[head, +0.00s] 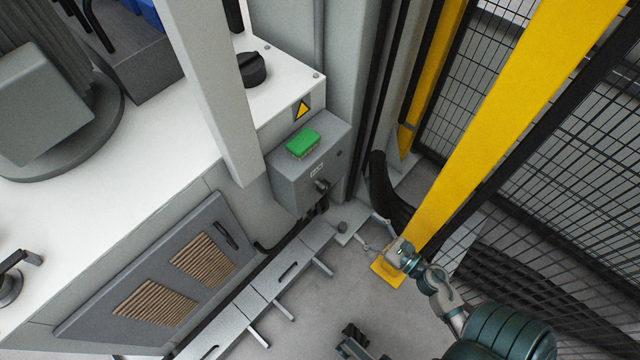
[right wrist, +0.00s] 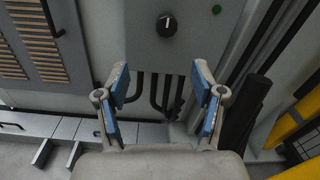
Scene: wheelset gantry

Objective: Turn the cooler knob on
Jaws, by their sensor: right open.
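The cooler knob (head: 322,186) is a small dark knob on the front of a grey control box (head: 290,189) fixed to the side of the machine. In the right wrist view the knob (right wrist: 167,26) is black and round with a white pointer mark, standing near upright. My right gripper (head: 374,233) is open and empty, below and to the right of the box in the head view. In the right wrist view its blue-padded fingers (right wrist: 162,78) are spread wide, with the knob beyond and above them, not touching.
A green block (head: 303,142) sits on top of the box. A yellow post (head: 510,110) and black mesh fence (head: 575,170) stand close on the right. Dark cables (right wrist: 160,92) hang below the box. A vented grey panel (head: 165,280) is at the left.

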